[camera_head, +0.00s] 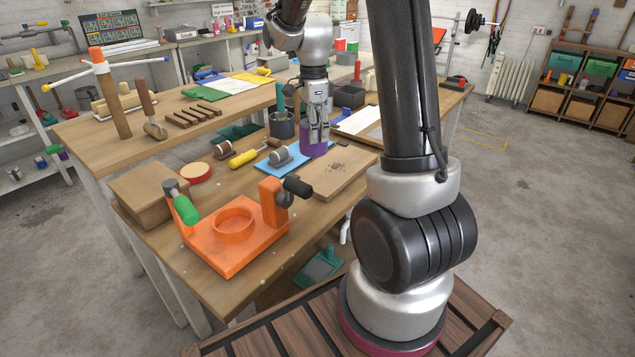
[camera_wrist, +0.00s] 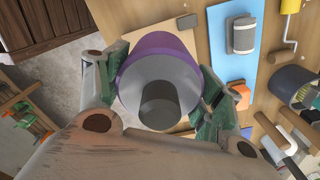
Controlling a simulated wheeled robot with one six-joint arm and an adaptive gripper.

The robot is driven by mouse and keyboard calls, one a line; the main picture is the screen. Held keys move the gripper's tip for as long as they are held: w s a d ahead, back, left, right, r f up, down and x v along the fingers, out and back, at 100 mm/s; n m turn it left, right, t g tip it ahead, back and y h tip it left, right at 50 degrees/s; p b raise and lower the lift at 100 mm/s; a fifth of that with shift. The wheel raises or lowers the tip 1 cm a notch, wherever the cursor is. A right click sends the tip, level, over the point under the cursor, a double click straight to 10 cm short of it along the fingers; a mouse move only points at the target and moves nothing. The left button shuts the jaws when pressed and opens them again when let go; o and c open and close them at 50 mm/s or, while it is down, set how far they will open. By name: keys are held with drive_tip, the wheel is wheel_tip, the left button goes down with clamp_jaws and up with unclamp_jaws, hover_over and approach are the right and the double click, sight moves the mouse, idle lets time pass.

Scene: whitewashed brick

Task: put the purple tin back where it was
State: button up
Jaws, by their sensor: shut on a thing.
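The purple tin (camera_head: 314,149) is upright between the fingers of my gripper (camera_head: 318,132), over the worktable by the right end of the blue mat (camera_head: 268,163) and the pale wooden board (camera_head: 338,172). In the wrist view the tin (camera_wrist: 150,43) is seen from above, with a grey inside and a darker round shape in it. The green-padded fingers of my gripper (camera_wrist: 163,92) press on its two sides. I cannot tell whether its base touches anything.
A dark pot (camera_head: 281,126) with tools stands just behind the tin. An orange fixture (camera_head: 232,235) stands at the front. A white sheet (camera_head: 358,119) lies behind right.

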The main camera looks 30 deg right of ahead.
drive_tip(key=shift+s+d+f+m, duration=0.1)
drive_tip(key=shift+s+f+m, duration=0.15)
drive_tip(key=shift+m, duration=0.75)
wheel_tip(320, 180, down, 10)
drive_tip(key=shift+s+r, duration=0.1)
drive_tip(key=o, duration=1.4)
